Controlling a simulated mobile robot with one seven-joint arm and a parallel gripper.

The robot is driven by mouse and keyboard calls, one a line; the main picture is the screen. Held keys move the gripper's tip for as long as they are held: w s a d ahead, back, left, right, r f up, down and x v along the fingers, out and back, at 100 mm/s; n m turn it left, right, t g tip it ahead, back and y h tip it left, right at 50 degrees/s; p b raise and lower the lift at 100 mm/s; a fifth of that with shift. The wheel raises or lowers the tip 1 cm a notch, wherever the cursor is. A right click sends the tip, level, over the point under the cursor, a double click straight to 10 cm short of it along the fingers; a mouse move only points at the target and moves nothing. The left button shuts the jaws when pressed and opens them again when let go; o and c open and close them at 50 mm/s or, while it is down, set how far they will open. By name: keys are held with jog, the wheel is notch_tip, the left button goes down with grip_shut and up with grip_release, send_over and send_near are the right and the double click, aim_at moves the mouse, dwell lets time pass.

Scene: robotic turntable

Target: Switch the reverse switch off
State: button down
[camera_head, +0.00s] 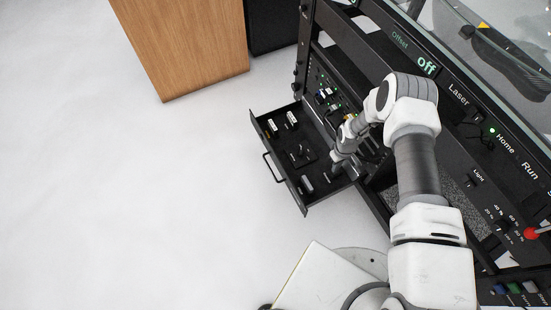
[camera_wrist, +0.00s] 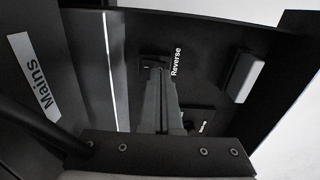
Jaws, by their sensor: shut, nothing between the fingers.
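The reverse switch (camera_wrist: 150,57) is a small dark block beside the white "Reverse" label (camera_wrist: 175,61) in the wrist view. My gripper (camera_wrist: 160,72) is shut and empty, with its fingertips right at the switch and covering part of it. I cannot tell whether the fingertips touch it, nor which way the switch is set. In the head view my gripper (camera_head: 335,170) reaches down into the front right part of the open drawer (camera_head: 268,146), and the switch cannot be made out there.
A "Mains" label (camera_wrist: 36,77) lies left in the wrist view, and a light grey block (camera_wrist: 243,77) stands right. The drawer sticks out of a black equipment rack (camera_head: 383,205). A wooden cabinet (camera_head: 185,45) stands behind. The floor to the left is clear.

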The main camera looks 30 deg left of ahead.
jog(key=shift+f, duration=0.7)
dwell(0.3)
jog(key=shift+r+p, duration=2.1)
jog(key=shift+r, duration=1.45)
jog(key=shift+s, duration=0.1)
